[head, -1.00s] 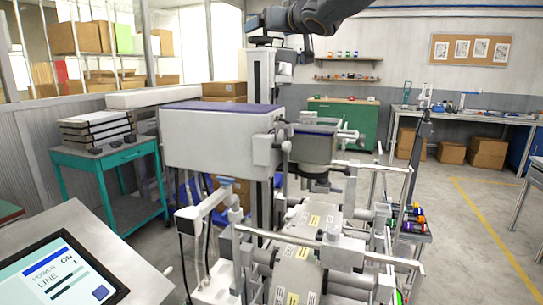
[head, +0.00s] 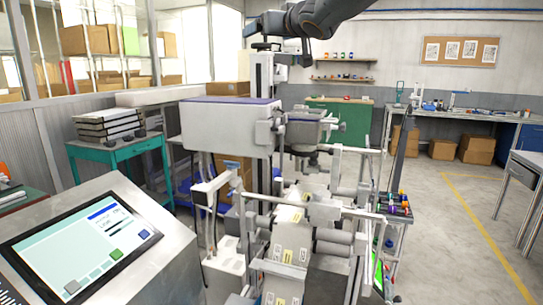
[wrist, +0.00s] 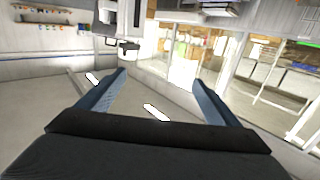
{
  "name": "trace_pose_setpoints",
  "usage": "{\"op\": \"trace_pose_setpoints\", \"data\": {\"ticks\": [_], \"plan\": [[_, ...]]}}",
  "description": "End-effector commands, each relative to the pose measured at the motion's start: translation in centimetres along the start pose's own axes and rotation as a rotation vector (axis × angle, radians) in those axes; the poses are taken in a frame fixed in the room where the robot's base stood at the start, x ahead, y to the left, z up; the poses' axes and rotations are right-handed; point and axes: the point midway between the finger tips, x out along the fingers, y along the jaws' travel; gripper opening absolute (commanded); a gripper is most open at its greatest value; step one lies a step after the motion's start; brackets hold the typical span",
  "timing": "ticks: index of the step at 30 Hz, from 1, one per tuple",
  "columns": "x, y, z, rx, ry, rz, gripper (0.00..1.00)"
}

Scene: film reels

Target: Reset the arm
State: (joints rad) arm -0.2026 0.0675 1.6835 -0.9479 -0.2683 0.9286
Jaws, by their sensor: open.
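My gripper (wrist: 159,84) is in the wrist view, its two blue-grey fingers spread wide apart with nothing between them. It points into open space, with the wall and the windows beyond. In the head view my dark arm (head: 312,18) crosses the top edge, above the machine. Most of the arm is outside that picture, and I cannot make out the fingers there.
A console with a lit screen (head: 85,245) stands close at the left. The reel machine (head: 228,128) with rollers fills the middle. A teal cart (head: 118,152) stands at back left. A green cabinet (head: 343,122) is behind. The floor (head: 455,230) is clear at the right.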

Motion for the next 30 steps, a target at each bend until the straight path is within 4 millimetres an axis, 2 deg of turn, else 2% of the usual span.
{"op": "trace_pose_setpoints", "data": {"ticks": [8,11,14,17,20,23,24,26,30], "plan": [[-0.7,2.8,5.0,0.013,-0.085,0.073,0.85],[-1.2,3.8,7.4,0.020,-0.130,0.105,0.85],[-1.9,5.0,10.4,0.028,-0.185,0.142,0.85],[-3.1,6.4,14.1,0.036,-0.258,0.186,0.85],[-5.1,7.9,19.0,0.049,-0.357,0.238,0.85],[-8.2,9.3,25.0,0.065,-0.487,0.291,0.85],[-9.6,9.7,27.4,0.070,-0.542,0.311,0.85],[-11.8,10.2,30.8,0.080,-0.623,0.338,0.85],[-18.0,10.4,38.5,0.114,-0.821,0.379,0.85]]}}
